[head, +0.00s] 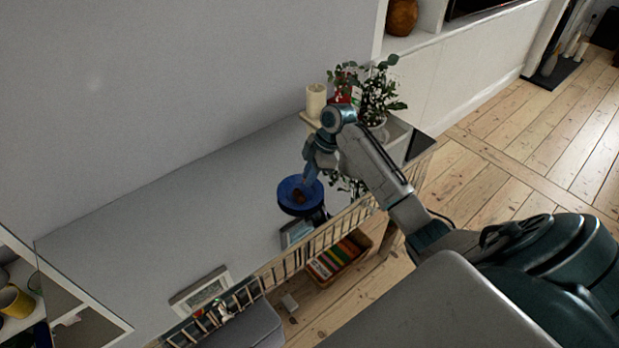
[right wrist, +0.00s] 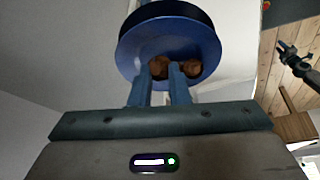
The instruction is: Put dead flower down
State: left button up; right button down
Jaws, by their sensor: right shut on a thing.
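My right gripper (head: 310,181) reaches down at the blue round dish (head: 287,207) on the grey surface by the wall. In the right wrist view, the gripper's two fingers (right wrist: 168,76) are close together at a brown lumpy thing (right wrist: 158,67), seemingly the dead flower, against the inside of the blue dish (right wrist: 140,44). A second brown lump (right wrist: 193,71) shows just right of the fingers. The fingertips partly hide the brown thing, and I cannot tell whether it touches the dish.
A cream candle (head: 316,101) and a leafy potted plant (head: 379,92) stand behind my right arm. A picture frame (head: 200,290) lies near the front, by a wooden railing (head: 325,237). A crate of books (head: 335,258) sits below. The grey surface left of the dish is clear.

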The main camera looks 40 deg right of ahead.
jog(key=shift+f, duration=0.95)
jog(key=shift+f, duration=0.1)
jog(key=c, duration=1.6)
grip_release()
jog(key=shift+f, duration=0.1)
jog(key=shift+c, duration=0.2)
jog(key=b+v, duration=0.2)
jog(key=v, duration=1)
jog(key=shift+o, duration=0.4)
